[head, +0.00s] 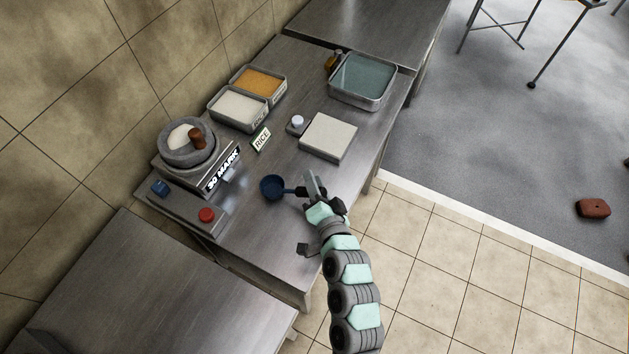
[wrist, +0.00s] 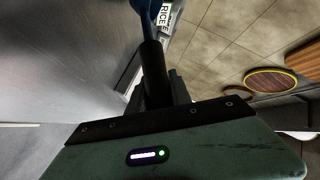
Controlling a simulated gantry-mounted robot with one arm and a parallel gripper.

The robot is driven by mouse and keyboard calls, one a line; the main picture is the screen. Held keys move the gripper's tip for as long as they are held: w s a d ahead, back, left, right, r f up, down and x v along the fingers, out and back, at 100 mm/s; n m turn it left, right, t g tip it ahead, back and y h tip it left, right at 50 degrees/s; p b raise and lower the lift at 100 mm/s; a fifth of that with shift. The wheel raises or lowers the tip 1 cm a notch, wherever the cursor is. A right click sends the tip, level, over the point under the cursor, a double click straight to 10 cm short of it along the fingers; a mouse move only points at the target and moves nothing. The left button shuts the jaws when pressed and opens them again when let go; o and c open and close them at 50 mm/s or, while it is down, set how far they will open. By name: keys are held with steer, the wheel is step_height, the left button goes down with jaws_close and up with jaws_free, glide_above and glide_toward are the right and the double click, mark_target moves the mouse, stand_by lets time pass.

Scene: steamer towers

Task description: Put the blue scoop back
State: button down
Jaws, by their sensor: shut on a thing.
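The blue scoop (head: 272,187) has a round dark blue bowl and a dark handle. In the head view it is over the front part of the steel table, its handle pointing right into my gripper (head: 312,190). My gripper is shut on the handle. In the wrist view the dark handle (wrist: 155,75) runs up from the jaws, and a bit of the blue scoop (wrist: 144,8) shows at the top edge. I cannot tell whether the bowl touches the table. The fingertips are partly hidden by the wrist.
A scale marked "30 MARK" (head: 222,172) carries a grey bowl (head: 163,150). A red button (head: 207,215) is near.

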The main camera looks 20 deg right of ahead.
steer(key=shift+f+b, duration=0.45)
steer(key=shift+f, duration=0.05)
steer(key=c, duration=1.1)
jaws_free()
steer(key=shift+v, duration=5.4)
steer(key=shift+p+v, duration=0.6)
steer(key=shift+v, duration=1.7)
